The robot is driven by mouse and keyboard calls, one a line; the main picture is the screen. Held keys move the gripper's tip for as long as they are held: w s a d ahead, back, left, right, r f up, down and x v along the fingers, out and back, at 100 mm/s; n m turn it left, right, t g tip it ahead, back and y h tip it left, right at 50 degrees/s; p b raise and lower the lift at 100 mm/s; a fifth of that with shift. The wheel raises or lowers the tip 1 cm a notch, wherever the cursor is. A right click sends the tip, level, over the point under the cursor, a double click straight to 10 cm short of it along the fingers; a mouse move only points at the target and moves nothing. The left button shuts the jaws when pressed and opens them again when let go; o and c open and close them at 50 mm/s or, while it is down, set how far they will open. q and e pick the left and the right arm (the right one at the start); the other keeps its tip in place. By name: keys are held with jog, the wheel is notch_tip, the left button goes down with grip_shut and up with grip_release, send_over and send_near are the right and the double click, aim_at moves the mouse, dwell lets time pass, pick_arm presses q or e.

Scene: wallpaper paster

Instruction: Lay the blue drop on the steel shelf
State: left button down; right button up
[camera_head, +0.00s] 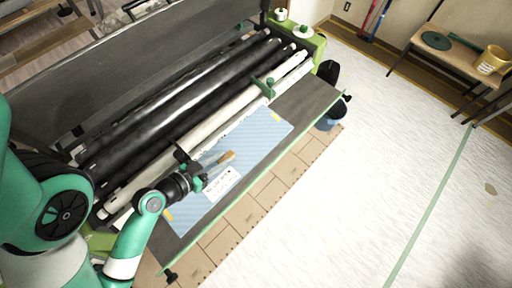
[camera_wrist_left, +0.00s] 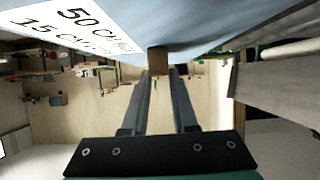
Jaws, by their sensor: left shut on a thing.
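The blue drop (camera_head: 247,144) is a light blue striped sheet with a white printed label and yellow corner tabs. It lies flat on the grey table of the pasting machine. In the left wrist view the drop (camera_wrist_left: 200,25) fills the top edge. My left gripper (camera_head: 203,178) is over the drop beside its label. It is shut on a small tan-wood brush (camera_head: 226,157), whose brown end shows between the fingertips in the left wrist view (camera_wrist_left: 157,60). I cannot pick out a steel shelf for sure. My right gripper is not in view.
Black and white rollers (camera_head: 190,95) run along the machine behind the grey table (camera_head: 305,105). A wooden bench (camera_head: 455,55) with a yellow pot (camera_head: 491,60) is at the upper right. The white floor (camera_head: 370,150) between is clear.

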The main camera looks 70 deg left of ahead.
aim_at(243, 144)
pick_arm(q)
jog(key=x, duration=0.9)
jog(key=shift+a+r+p, duration=0.3)
jog(key=shift+a+p, duration=0.1)
jog(key=w+f, duration=0.1)
jog(key=w+a+f+b, duration=0.1)
jog(key=f, duration=0.1)
jog(key=w+a+f, duration=0.1)
jog(key=f, duration=0.1)
jog(key=shift+w+b, duration=0.35)
jog(key=shift+b, duration=0.05)
jog(key=shift+w+a+f, duration=0.15)
jog(key=shift+w+f, duration=0.2)
notch_tip(243, 144, down, 4)
jog(key=shift+w+a+r+b, duration=0.1)
jog(key=shift+w+b, duration=0.05)
jog(key=shift+b, duration=0.65)
jog(key=shift+r, duration=0.1)
jog(key=shift+f, duration=0.25)
jog(key=c, duration=0.7)
grip_release()
